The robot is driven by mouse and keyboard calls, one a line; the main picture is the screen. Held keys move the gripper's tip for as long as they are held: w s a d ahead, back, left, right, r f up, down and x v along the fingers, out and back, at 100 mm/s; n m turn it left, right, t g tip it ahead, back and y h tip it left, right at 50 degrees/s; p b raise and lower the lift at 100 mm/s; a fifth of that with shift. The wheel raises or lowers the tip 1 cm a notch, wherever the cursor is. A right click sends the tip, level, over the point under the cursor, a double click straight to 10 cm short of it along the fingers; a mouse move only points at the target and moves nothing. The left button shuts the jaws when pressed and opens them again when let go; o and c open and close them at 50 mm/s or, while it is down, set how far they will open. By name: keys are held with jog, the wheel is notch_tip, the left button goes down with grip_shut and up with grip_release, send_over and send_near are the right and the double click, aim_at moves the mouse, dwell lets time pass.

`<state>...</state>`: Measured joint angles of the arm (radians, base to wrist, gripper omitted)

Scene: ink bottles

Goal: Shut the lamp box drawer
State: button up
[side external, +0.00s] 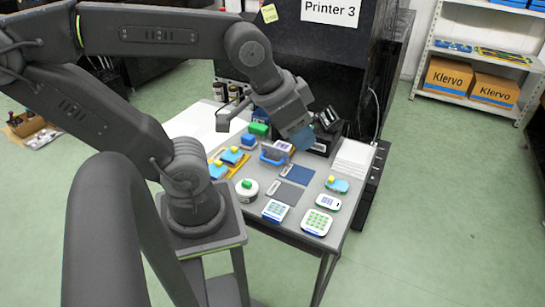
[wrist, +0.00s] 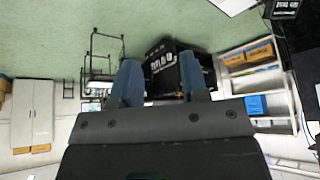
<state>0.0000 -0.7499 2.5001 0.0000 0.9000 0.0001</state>
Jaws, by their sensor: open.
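My gripper (side external: 303,139) hangs above the back part of the work table, its blue fingers pointing down and to the right. In the wrist view my gripper (wrist: 160,62) has its two blue fingers well apart, with nothing held between them. A dark box-like thing (side external: 329,120) stands just behind and right of the fingers in the side view. I cannot tell whether it is the lamp box, and no drawer can be made out. My gripper hides part of that area.
A tall black printer (side external: 325,55) stands behind.

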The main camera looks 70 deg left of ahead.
jog(key=shift+a+f, duration=0.1)
jog(key=shift+a, duration=0.05)
jog(key=shift+c, duration=0.8)
jog(key=a+f+m+y, duration=0.1)
jog(key=a+f+m, duration=0.1)
jog(key=m, duration=0.1)
jog(key=w+a+f+m+g+y, duration=0.1)
jog(key=a+f+m, duration=0.1)
jog(key=m, duration=0.1)
jog(key=w+a+f+m+g+y, duration=0.1)
jog(key=a+f+m, duration=0.1)
jog(key=m, duration=0.1)
jog(key=shift+a+f+y, duration=0.2)
jog(key=shift+y, duration=0.1)
grip_shut()
jog(key=a+f+n+g+y, duration=0.1)
jog(key=a+f+n, duration=0.6)
jog(key=n, duration=0.4)
jog(key=a+f+n+g+y, duration=0.1)
jog(key=a+f+n+y, duration=0.1)
jog(key=a+f+n, duration=0.5)
jog(key=a+f+n+g+y, duration=0.1)
jog(key=a+f+n, duration=0.6)
jog(key=f+n, duration=0.4)
jog(key=shift+f+n, duration=0.1)
jog(key=shift+n, duration=2.8)
